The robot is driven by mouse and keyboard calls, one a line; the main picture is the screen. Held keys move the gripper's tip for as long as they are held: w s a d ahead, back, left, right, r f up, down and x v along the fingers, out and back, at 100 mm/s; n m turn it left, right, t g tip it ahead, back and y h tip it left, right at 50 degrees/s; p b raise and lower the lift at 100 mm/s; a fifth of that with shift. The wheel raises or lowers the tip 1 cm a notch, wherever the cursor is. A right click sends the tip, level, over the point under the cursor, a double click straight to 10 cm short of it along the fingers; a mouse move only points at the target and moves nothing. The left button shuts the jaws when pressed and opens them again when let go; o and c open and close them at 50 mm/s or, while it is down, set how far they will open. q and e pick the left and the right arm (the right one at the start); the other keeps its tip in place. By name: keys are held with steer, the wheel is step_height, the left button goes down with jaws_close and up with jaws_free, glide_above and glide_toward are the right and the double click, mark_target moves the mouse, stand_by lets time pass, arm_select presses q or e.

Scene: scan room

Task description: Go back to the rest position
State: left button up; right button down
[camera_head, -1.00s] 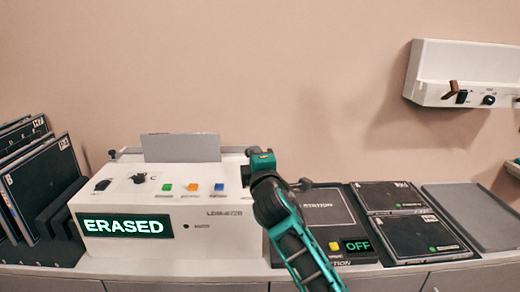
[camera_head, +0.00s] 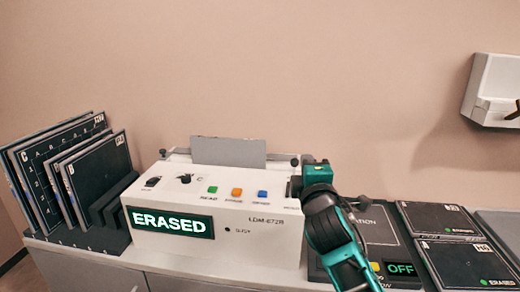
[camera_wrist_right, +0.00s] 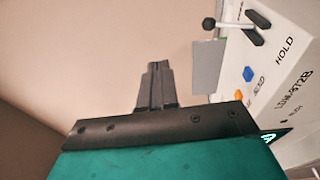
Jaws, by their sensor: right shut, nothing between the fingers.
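My right gripper (camera_wrist_right: 155,85) shows in the right wrist view with its dark fingers together and nothing between them. In the head view my right arm comes up from the lower right, and its teal and black wrist is in front of the right end of the white reader machine (camera_head: 265,255). The fingers are hidden there. The machine's display (camera_head: 170,222) reads ERASED. Its green, orange and blue buttons are in a row on the sloped top. The machine also shows at the right of the right wrist view (camera_wrist_right: 290,75). My left gripper is not in view.
A black rack (camera_head: 75,240) with several upright dark plates stands at the left. Right of the machine is a dark station (camera_head: 375,225) with an OFF display, partly behind my arm. Dark plates (camera_head: 470,265) lie further right. A white wall unit (camera_head: 490,88) is at upper right.

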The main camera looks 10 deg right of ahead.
steer(key=s+a+f+m+g+y, duration=0.2)
steer(key=s+f, duration=0.2)
steer(key=f, duration=0.6)
steer(key=s+a+f+m+g+y, duration=0.15)
steer(key=s+f, duration=0.25)
steer(key=f, duration=0.5)
steer(key=s+a+f+m+g+y, duration=0.1)
steer(key=s+f+m+g, duration=0.1)
steer(key=s+f+m, duration=0.2)
steer(key=s+a+f+m+g+y, duration=0.2)
steer(key=s+f+m, duration=0.3)
steer(key=s+f, duration=0.6)
steer(key=s, duration=0.3)
steer(key=shift+s+f, duration=0.2)
